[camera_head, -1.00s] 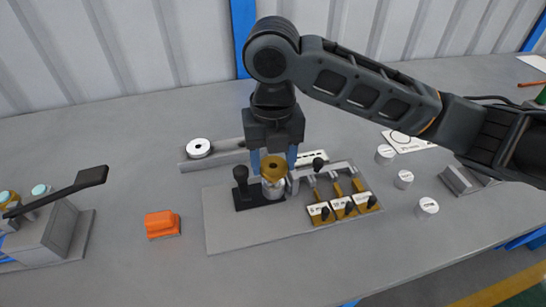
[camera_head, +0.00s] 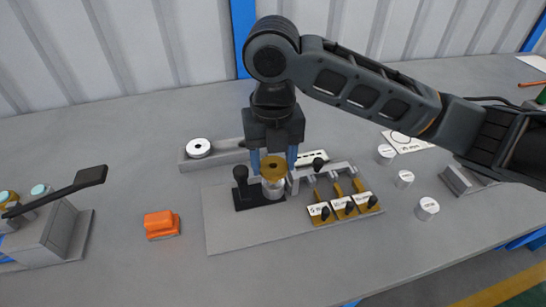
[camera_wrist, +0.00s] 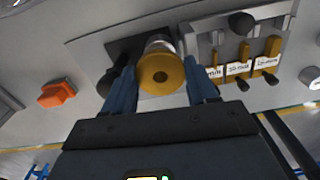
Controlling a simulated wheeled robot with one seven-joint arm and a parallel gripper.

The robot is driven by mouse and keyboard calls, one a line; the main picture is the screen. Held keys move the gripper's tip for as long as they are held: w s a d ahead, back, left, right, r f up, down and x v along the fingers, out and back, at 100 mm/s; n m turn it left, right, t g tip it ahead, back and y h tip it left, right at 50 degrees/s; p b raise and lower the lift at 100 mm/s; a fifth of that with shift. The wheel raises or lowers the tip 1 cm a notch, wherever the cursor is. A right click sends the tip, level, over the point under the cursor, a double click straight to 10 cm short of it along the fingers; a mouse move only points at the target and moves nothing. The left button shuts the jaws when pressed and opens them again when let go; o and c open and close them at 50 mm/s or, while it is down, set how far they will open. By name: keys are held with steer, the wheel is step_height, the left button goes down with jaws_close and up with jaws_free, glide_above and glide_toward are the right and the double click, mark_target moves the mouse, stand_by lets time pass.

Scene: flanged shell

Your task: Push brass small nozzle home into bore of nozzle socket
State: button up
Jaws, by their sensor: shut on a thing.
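The nozzle sits over the socket, roughly in line. The flange and fingers hide the bore, so the depth of insertion cannot be told.
A black knobbed post (camera_head: 241,177) stands close left of the socket. A rack of labelled brass pieces with black knobs (camera_head: 344,206) is close on the right. An orange block (camera_head: 161,224) lies left on the table. The grey plate's front part is clear.

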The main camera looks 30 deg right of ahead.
mark_target(274, 164)
steer(key=shift+f+b, duration=0.45)
steer(key=shift+f, duration=0.15)
steer(key=o, duration=1.3)
steer(key=shift+r, duration=0.1)
step_height(274, 164, up, 8)
steer(key=shift+d+f, duration=0.1)
steer(key=shift+f, duration=0.05)
